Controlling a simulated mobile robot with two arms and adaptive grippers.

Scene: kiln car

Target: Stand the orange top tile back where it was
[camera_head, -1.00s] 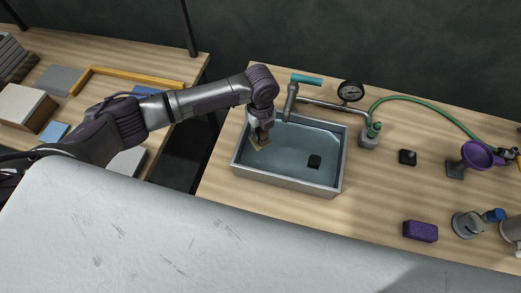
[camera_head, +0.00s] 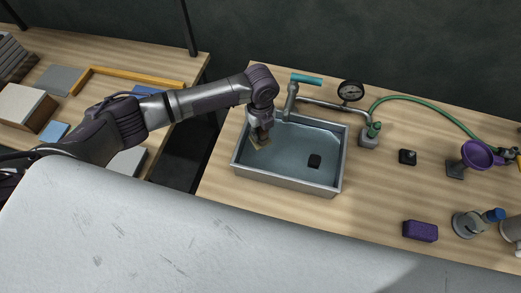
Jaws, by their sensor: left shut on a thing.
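My left gripper (camera_head: 261,137) points down over the left part of the metal sink (camera_head: 294,184). It is shut on a small tan piece (camera_head: 259,145), which shows at its fingertips inside the sink's outline. Whether the piece touches the basin, I cannot tell. I cannot make out an orange tile in this view. My right gripper is not in view.
The tap (camera_head: 290,100) with a teal handle stands behind the sink, close to my left wrist. A purple sponge (camera_head: 420,231) lies to the right. The left bench (camera_head: 60,108) holds boards and a yellow-orange frame (camera_head: 125,74).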

